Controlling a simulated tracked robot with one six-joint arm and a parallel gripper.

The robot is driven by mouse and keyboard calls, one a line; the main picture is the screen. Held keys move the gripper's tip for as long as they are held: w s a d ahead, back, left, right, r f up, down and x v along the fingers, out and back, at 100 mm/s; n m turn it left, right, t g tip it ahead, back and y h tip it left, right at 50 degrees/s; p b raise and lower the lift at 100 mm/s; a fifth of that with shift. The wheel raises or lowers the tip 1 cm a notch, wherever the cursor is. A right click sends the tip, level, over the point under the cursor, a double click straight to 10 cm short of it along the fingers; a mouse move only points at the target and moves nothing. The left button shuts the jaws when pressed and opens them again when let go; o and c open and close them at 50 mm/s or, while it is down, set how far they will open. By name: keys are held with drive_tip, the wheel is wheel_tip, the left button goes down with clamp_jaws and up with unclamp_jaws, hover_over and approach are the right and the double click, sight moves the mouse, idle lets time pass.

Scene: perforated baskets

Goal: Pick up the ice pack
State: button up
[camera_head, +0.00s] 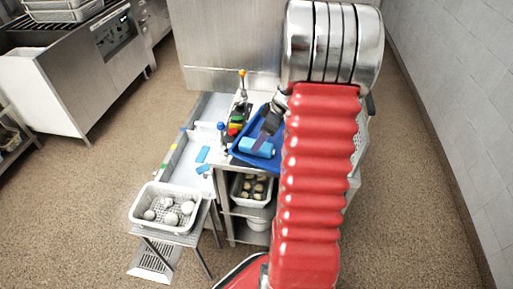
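A light blue block that looks like an ice pack (258,148) is at the front of a blue basket (240,154) on the work surface. Two smaller flat light blue pieces, one of them (203,154), lie on the pale counter to the left. My red arm covers the right part of the basket. My gripper (266,138) is a dark shape reaching down over the basket, close above the light blue block. Its fingers are too small and partly hidden to show whether they hold it.
A white perforated basket (140,213) with several pale round items stands on a small stand at the front left. A white bin (240,199) with several items sits on the shelf below. Coloured buttons (236,124) stand behind the counter. Floor is free at the left.

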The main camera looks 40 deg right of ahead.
drive_tip(key=shift+x, duration=2.35)
drive_tip(key=shift+c, duration=0.5)
drive_tip(key=shift+r, duration=0.1)
drive_tip(key=c, duration=1.3)
wheel_tip(320, 180, up, 10)
